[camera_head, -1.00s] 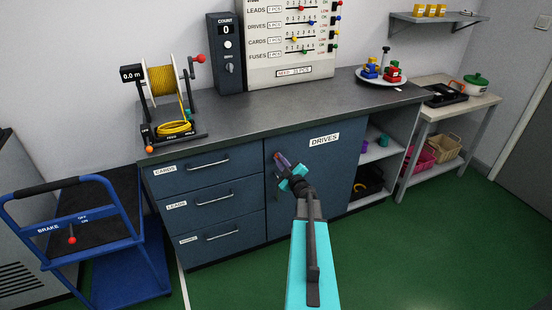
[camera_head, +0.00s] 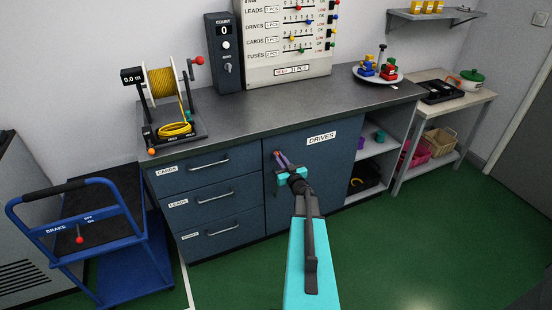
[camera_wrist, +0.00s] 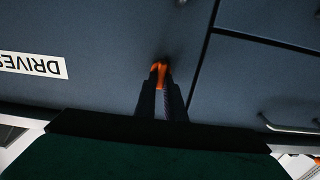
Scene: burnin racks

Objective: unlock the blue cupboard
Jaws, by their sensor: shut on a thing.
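The blue cupboard door (camera_head: 318,190), labelled DRIVES, is closed below the worktop, to the right of the drawers. It also fills the upper left of the wrist view (camera_wrist: 95,35). My gripper (camera_head: 280,158) is at the door's upper left, close to its front. In the wrist view my gripper (camera_wrist: 160,88) is shut on a small orange piece (camera_wrist: 159,70) at the door face. The fingers hide most of this piece, and I cannot tell whether it is a key or a part of the lock.
Three drawers (camera_head: 213,195) with bar handles are to the left. Open shelves (camera_head: 372,160) with small items are to the right. A blue trolley (camera_head: 110,235) stands at the left. The worktop (camera_head: 290,100) carries a cable reel (camera_head: 165,90). Green floor (camera_head: 420,250) is clear at the right.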

